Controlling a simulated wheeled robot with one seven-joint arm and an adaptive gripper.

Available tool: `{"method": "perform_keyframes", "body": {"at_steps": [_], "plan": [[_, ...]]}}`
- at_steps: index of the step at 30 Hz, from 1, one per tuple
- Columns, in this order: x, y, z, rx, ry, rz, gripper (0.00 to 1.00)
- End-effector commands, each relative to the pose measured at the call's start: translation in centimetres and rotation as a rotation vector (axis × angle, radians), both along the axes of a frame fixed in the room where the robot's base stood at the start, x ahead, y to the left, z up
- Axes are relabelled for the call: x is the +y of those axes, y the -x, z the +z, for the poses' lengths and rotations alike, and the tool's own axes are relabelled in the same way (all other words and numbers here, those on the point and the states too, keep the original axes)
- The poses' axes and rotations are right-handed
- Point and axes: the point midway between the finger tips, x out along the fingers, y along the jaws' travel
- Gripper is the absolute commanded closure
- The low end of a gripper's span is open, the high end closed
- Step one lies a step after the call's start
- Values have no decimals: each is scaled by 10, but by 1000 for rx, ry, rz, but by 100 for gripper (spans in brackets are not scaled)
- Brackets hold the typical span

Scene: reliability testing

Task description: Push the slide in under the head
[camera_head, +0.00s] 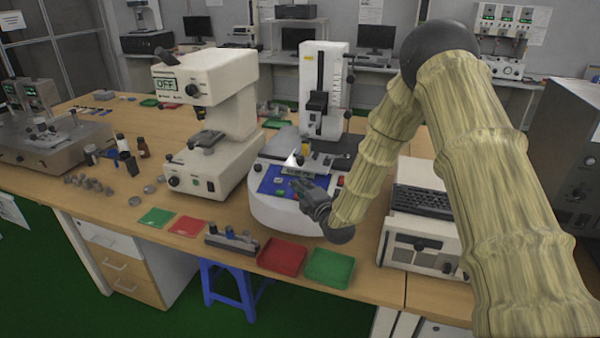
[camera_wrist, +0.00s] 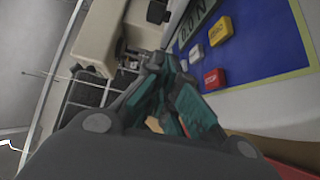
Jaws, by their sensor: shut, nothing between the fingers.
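My gripper (camera_head: 297,186) is shut and empty, low over the front of the white tester with the tall column (camera_head: 335,80). In the wrist view its fingers (camera_wrist: 156,68) are together beside the blue control panel (camera_wrist: 262,40). The dark head (camera_head: 318,101) sits on the column, above a grey stage-like part (camera_head: 322,158) that I take for the slide. My gripper is in front of and below that part; I cannot tell whether they touch. The slide's exact position under the head is unclear.
A second white instrument (camera_head: 240,85) with an OFF display stands to the left. A red tray (camera_head: 283,256) and a green tray (camera_head: 330,266) lie at the table's front edge. A box with a keyboard (camera_head: 428,203) stands to the right, near my arm.

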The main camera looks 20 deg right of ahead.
Motion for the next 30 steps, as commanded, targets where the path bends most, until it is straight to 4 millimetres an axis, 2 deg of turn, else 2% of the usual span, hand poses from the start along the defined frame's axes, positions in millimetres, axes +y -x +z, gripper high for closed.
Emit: {"method": "perform_keyframes", "body": {"at_steps": [5, 12, 18, 30], "plan": [[7, -30, 3, -2, 0, 1, 100], [-11, -52, 1, 1, -1, 1, 100], [-15, -60, 0, 0, -1, 2, 100], [-17, -62, -2, 0, 0, 2, 100]]}}
